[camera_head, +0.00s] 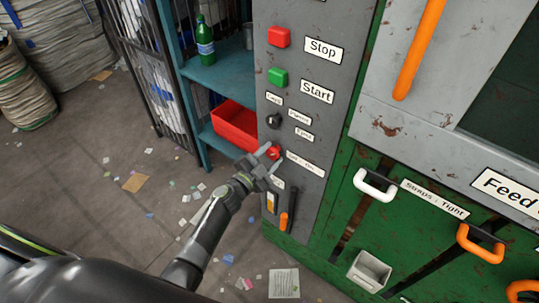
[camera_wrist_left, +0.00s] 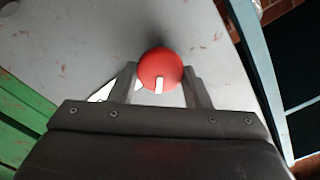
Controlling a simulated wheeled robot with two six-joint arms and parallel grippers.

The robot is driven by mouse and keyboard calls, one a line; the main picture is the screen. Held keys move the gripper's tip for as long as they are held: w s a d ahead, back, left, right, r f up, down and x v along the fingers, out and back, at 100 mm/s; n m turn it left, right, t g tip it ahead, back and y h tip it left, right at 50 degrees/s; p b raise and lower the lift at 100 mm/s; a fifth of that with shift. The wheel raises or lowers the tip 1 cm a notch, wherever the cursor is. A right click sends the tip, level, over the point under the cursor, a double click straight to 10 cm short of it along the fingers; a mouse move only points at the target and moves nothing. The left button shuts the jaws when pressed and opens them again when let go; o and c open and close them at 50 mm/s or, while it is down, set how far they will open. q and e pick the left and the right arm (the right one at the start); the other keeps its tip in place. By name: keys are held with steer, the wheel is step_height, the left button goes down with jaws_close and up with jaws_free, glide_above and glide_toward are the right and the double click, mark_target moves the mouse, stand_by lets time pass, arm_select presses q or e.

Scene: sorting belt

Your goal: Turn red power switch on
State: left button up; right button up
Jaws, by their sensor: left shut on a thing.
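The red power switch (camera_head: 274,153) is a round red knob low on the grey control panel (camera_head: 317,77). My left gripper (camera_head: 269,151) is at the knob, its two fingers on either side of it, shut on it. In the left wrist view the knob (camera_wrist_left: 160,69) sits between the fingertips of my left gripper (camera_wrist_left: 161,80), with a white mark at its lower edge. The label beside the knob is partly hidden and too small to read for certain. My right gripper is not in view.
Above the switch are a black selector knob (camera_head: 272,120), a green Start button (camera_head: 278,77) and a red Stop button (camera_head: 279,37). An orange-handled lever (camera_head: 284,222) is below. A teal shelf (camera_head: 222,78) with a green bottle (camera_head: 204,43) and red bin (camera_head: 236,125) stands left.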

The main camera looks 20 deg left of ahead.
arm_select(q)
steer(key=m, duration=0.4)
steer(key=shift+f+m, duration=0.15)
steer(key=shift+m, duration=0.15)
steer(key=m+b, duration=0.1)
steer(key=m, duration=0.3)
steer(key=shift+d+m, duration=0.1)
steer(key=shift+m, duration=0.3)
steer(key=o, duration=0.9)
steer(key=shift+o, duration=0.2)
steer(key=shift+s, duration=0.15)
